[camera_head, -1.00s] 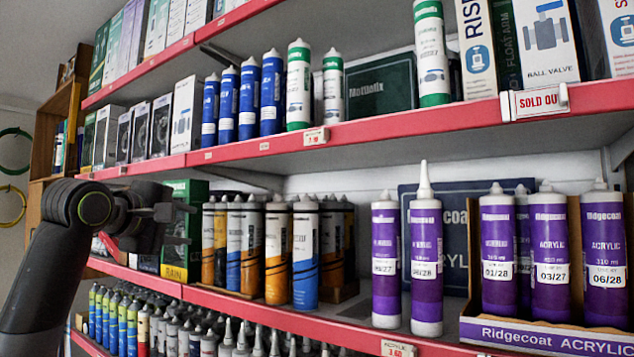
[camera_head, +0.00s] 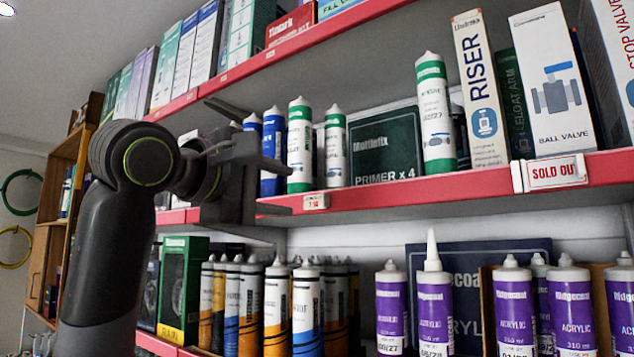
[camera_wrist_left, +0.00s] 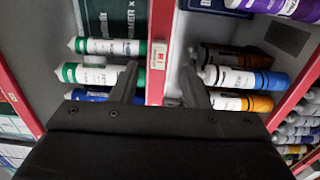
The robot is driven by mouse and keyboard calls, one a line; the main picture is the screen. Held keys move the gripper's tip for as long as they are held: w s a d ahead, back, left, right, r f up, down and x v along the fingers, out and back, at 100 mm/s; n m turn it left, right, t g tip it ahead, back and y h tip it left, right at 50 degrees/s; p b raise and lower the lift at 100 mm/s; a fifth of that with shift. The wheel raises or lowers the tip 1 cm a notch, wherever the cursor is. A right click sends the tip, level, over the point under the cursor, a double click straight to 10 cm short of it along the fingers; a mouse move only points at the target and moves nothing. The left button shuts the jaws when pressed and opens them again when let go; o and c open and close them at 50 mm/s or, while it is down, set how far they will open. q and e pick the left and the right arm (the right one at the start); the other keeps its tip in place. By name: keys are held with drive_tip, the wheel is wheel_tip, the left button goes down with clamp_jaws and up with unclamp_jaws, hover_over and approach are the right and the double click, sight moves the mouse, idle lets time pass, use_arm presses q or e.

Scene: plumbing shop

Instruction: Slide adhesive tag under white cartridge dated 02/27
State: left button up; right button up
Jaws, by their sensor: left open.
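The white cartridge with green bands dated 02/27 (camera_head: 434,118) stands upright on the middle shelf, right of the dark green primer box. A small white price tag (camera_head: 316,201) sits on the red shelf edge, below and left of that cartridge; its print is too small to read. The tag also shows in the left wrist view (camera_wrist_left: 158,55), ahead of the fingertips. My left gripper (camera_head: 290,190) is open and empty, just left of this tag, with its fingers pointing toward the shelf edge. My right gripper is not in view.
A SOLD OUT sign (camera_head: 557,172) hangs on the same red edge (camera_head: 430,183), farther right. Two other white cartridges (camera_head: 299,145) (camera_head: 335,147) stand behind the tag. Purple cartridges (camera_head: 435,305) fill the shelf below. The edge between tag and sign is clear.

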sight(322, 200)
use_arm(q)
drive_tip(key=p+x, duration=0.4)
drive_tip(key=x, duration=0.4)
drive_tip(key=shift+w+d+r, duration=0.1)
drive_tip(key=shift+w, duration=0.1)
drive_tip(key=shift+w+d+p, duration=0.35)
drive_tip(key=shift+w+p, duration=0.05)
drive_tip(key=shift+w, duration=0.05)
drive_tip(key=shift+a, duration=0.1)
drive_tip(key=shift+c, duration=0.4)
drive_tip(key=c, duration=0.5)
clamp_jaws()
